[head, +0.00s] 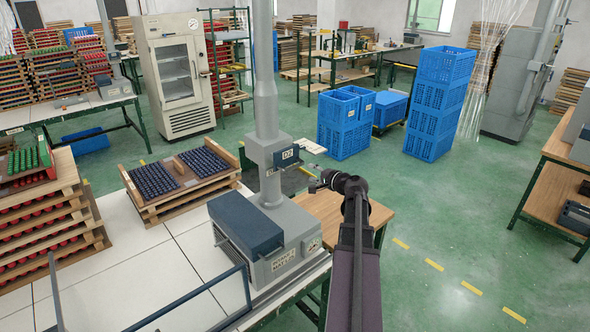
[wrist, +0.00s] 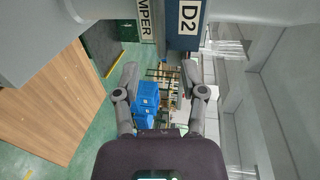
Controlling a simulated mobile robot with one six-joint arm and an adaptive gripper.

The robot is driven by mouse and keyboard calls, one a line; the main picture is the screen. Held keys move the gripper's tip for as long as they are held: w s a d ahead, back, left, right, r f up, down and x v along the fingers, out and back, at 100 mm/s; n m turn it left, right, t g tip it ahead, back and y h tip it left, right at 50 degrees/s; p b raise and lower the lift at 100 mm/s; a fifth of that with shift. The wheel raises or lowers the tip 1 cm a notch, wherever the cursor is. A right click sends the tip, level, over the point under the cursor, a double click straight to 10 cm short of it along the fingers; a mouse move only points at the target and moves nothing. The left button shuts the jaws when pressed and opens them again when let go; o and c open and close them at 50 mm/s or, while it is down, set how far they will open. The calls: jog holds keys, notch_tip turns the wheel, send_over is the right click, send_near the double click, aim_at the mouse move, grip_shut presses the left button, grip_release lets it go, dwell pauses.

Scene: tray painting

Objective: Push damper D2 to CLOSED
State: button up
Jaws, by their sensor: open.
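The D2 damper (head: 287,156) is a grey box with a blue D2 plate on the vertical grey duct. A light flat piece (head: 312,146) sticks out to its right; I cannot tell whether it is the handle. In the wrist view the blue D2 plate (wrist: 187,22) and a white label with part of the word "DAMPER" show at the top. My gripper (head: 313,180) is just right of and below the damper, apart from it in the picture. In the wrist view its two fingers (wrist: 160,72) are spread with nothing between them. The damper's position markings cannot be read.
Below the duct stands a grey machine with a dark blue cover (head: 246,226) on the white bench (head: 160,262). A rack of dark blue pieces (head: 179,174) is left of the duct. A wooden table (head: 335,212) lies under my arm. Blue crates (head: 343,125) stand behind.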

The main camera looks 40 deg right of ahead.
aim_at(296, 167)
jog(key=w, duration=0.3)
jog(key=w+f+b, duration=0.1)
jog(key=w, duration=0.2)
jog(key=w+f, duration=0.1)
jog(key=w, duration=0.2)
jog(key=shift+w+b, duration=0.25)
jog(key=shift+b, duration=0.1)
grip_shut()
